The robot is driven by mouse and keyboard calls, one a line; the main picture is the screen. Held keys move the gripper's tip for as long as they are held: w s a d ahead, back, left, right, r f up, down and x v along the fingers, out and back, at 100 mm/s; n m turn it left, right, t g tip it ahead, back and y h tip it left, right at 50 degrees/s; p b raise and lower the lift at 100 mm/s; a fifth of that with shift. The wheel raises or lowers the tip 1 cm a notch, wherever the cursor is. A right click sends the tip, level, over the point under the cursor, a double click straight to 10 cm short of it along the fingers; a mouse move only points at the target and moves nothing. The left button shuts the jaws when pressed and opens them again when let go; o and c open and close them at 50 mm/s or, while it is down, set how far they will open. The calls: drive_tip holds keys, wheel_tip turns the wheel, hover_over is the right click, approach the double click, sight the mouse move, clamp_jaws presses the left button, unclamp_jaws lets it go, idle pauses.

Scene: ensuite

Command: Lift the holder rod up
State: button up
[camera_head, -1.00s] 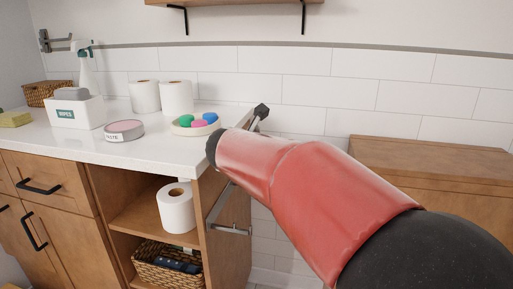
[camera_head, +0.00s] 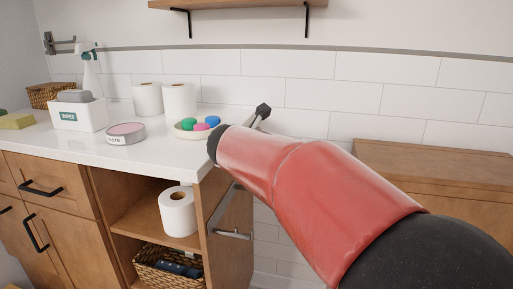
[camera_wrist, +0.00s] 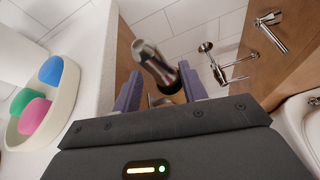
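The metal holder (camera_head: 221,208) is fixed to the side of the wooden vanity. Its lower rod (camera_head: 233,235) lies roughly level, beside and below my red arm. In the wrist view my gripper (camera_wrist: 161,86) has its two purple fingers apart, pointing into the gap between the vanity side and the wooden unit. A shiny metal cylinder (camera_wrist: 152,60) shows between and beyond the fingers. I cannot tell whether it is part of the holder or whether it touches a finger.
The vanity's white countertop (camera_head: 160,153) holds a round dish (camera_head: 182,132) with coloured items, close left of the arm. A toilet roll (camera_head: 178,211) stands on the shelf. The wooden unit (camera_wrist: 278,72), metal fitting (camera_wrist: 222,62) and white toilet (camera_wrist: 302,120) lie to the right.

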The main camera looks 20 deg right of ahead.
drive_tip(key=v, duration=0.7)
drive_tip(key=shift+s+a, duration=0.2)
drive_tip(key=shift+s, duration=0.15)
drive_tip(key=s+a+f+m+g+y, duration=0.2)
drive_tip(key=s+f+m+y, duration=0.2)
drive_tip(key=s+f+m, duration=0.5)
drive_tip(key=s+a+f+m+g+y, duration=0.3)
drive_tip(key=s+f+m, duration=0.7)
drive_tip(key=s+m, duration=0.4)
drive_tip(key=m, duration=0.3)
drive_tip(key=shift+m+y, duration=0.3)
drive_tip(key=shift+y, duration=0.1)
